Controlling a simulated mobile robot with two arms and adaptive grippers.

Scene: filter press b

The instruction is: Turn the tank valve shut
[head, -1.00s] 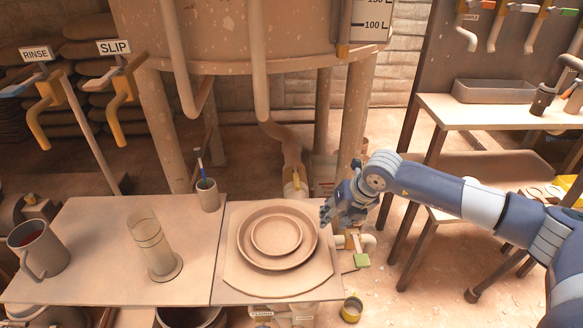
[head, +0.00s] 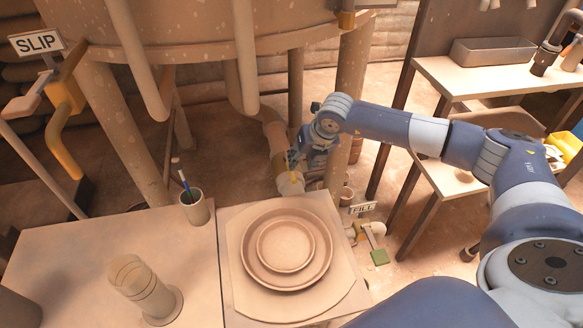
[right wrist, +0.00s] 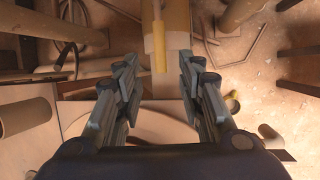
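The tank (head: 220,30) stands at the back, and a pipe (head: 270,130) runs down from it behind the table. On this pipe is the tank valve's yellow handle (head: 293,177), partly hidden by my gripper in the head view. In the right wrist view the yellow handle (right wrist: 159,50) lies ahead of the fingers, roughly in line with the pipe. My right gripper (head: 297,158) is close above the handle. In the right wrist view its fingers (right wrist: 160,78) are apart with nothing between them; contact with the handle cannot be told. My left gripper is not in view.
A workbench (head: 470,75) stands farther right.

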